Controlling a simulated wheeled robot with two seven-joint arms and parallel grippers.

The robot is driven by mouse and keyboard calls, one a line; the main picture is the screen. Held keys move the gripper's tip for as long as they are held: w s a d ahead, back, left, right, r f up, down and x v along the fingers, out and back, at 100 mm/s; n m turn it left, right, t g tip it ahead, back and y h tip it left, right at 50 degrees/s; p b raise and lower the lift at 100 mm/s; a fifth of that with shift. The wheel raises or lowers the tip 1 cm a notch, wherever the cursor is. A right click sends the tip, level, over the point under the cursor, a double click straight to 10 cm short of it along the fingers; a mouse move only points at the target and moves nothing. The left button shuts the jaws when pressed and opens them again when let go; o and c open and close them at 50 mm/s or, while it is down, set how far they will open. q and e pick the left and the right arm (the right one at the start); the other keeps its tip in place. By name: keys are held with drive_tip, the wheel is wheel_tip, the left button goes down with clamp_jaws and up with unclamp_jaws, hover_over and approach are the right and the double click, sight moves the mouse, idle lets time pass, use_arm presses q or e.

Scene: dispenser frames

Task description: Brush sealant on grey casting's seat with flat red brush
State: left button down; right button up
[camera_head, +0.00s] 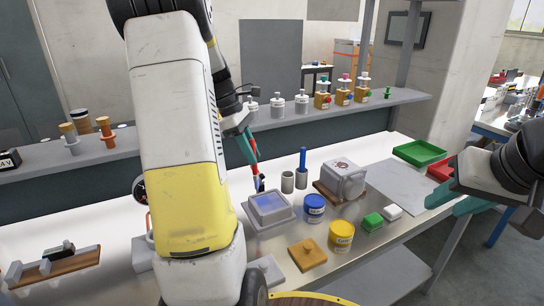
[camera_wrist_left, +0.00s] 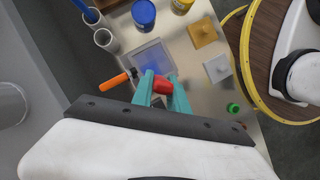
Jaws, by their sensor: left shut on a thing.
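The grey casting (camera_head: 284,216) sits on the bench, a square block with a bluish recessed top; it also shows in the left wrist view (camera_wrist_left: 136,58). In the left wrist view the red handle (camera_wrist_left: 162,86) lies between the teal fingers, just in front of the casting. The brush's bristles are hard to make out, and I cannot tell whether they touch the casting. My right gripper (camera_head: 448,204) is open and empty at the right, beyond the bench's front edge.
Two grey cups (camera_head: 287,182), one holding a blue-handled tool (camera_head: 302,160), stand behind the casting. A blue jar (camera_head: 314,208), yellow jar (camera_head: 341,236) and tan knobbed block (camera_head: 307,254) are to its right. An orange-handled tool (camera_wrist_left: 114,80) lies left in the wrist view.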

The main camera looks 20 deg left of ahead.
use_arm(q)
drive_tip(key=shift+r, duration=0.95)
